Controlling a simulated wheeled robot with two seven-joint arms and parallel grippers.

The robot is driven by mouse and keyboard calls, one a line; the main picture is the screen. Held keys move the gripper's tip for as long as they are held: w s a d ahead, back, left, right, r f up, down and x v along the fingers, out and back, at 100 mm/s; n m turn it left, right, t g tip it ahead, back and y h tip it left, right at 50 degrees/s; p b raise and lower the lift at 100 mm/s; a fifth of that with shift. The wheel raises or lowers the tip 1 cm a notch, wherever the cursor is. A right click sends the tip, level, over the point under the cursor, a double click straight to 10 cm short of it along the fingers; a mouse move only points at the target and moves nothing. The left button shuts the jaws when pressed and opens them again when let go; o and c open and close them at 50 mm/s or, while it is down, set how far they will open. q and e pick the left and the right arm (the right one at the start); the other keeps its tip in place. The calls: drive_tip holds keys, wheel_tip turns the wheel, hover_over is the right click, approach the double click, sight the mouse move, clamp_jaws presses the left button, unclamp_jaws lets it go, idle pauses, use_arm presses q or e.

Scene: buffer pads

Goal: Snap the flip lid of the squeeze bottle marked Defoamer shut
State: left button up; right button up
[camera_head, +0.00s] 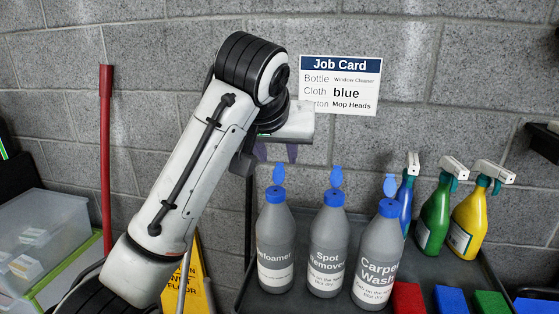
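The Defoamer squeeze bottle (275,245) is grey and stands upright on the dark tray, leftmost of three alike. Its label reads "efoamer", the first letter turned out of sight. Its blue flip lid (279,175) stands up, open, above the blue cap. My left gripper (277,152) hangs just above this lid with two purplish fingers apart, nothing seen between them; part of it is hidden behind my arm. Whether it touches the lid is hard to tell, but a small gap shows. My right gripper is not in view.
Spot Remover (326,250) and Carpet Wash (379,255) bottles stand close on the right, lids up. Green (435,220), yellow (468,222) and blue spray bottles stand behind on the right. Coloured blocks lie in front. A dark tray (250,300) holds them. A job card (340,85) hangs on the wall.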

sight(279, 164)
use_arm(q)
drive_tip(key=p+x, duration=0.1)
drive_tip(key=x, duration=0.5)
drive_tip(key=shift+w+f, duration=0.25)
drive_tip(key=shift+f, duration=0.05)
drive_tip(key=shift+c, duration=0.3)
clamp_jaws()
